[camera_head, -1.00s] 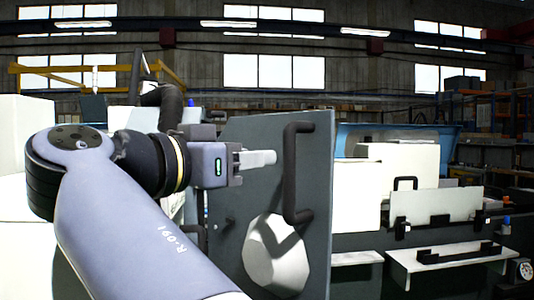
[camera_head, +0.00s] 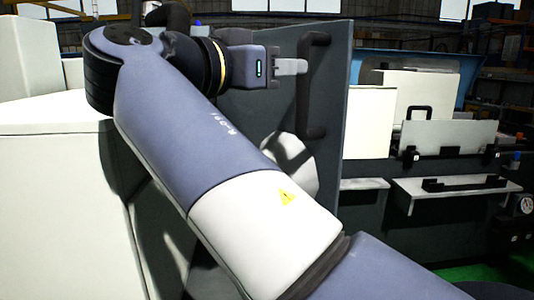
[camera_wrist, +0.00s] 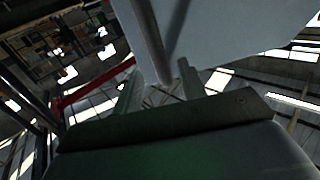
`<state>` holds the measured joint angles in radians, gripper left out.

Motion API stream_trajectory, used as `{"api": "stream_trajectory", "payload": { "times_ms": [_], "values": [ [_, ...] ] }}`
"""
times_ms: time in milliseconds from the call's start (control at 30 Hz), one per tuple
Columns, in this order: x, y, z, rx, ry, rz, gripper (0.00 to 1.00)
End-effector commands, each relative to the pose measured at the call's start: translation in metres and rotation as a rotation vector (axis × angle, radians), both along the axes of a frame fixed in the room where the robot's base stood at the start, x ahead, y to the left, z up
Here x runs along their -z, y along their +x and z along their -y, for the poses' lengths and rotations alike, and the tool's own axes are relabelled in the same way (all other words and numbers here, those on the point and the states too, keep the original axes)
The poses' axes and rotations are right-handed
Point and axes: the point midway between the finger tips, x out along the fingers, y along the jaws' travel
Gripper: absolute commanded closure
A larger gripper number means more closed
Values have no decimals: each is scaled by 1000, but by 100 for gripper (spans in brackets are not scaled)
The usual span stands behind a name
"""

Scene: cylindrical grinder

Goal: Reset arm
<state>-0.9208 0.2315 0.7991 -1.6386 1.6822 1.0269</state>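My gripper (camera_head: 292,67) is at the upper middle of the head view, its pale fingers pointing right. Their tips meet the dark vertical door handle (camera_head: 304,108) in the picture; I cannot tell whether they touch it. The handle is on a grey door panel (camera_head: 325,150) of the grinder. In the wrist view the two fingers (camera_wrist: 158,88) stand apart with a gap between them. A dark bar (camera_wrist: 148,40) and a pale panel (camera_wrist: 225,30) lie beyond them. Nothing is visibly held.
A white cabinet (camera_head: 50,170) stands at the left. The white grinder body (camera_head: 372,125) and a shelf with a dark bar (camera_head: 455,190) are at the right. Green floor shows at the lower right.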

Motion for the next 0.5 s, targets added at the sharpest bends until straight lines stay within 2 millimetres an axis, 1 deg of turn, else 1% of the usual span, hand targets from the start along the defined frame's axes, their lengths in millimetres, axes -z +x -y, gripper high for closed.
{"api": "stream_trajectory", "payload": {
  "times_ms": [33, 200, 400, 500],
  "values": [
    [1, 6, 8, 6, 0, 0, 61],
    [1, 25, 26, 5, 1, -1, 61],
    [0, 38, 39, 3, 1, -1, 61],
    [0, 40, 40, 1, 1, -1, 61]
  ]
}}
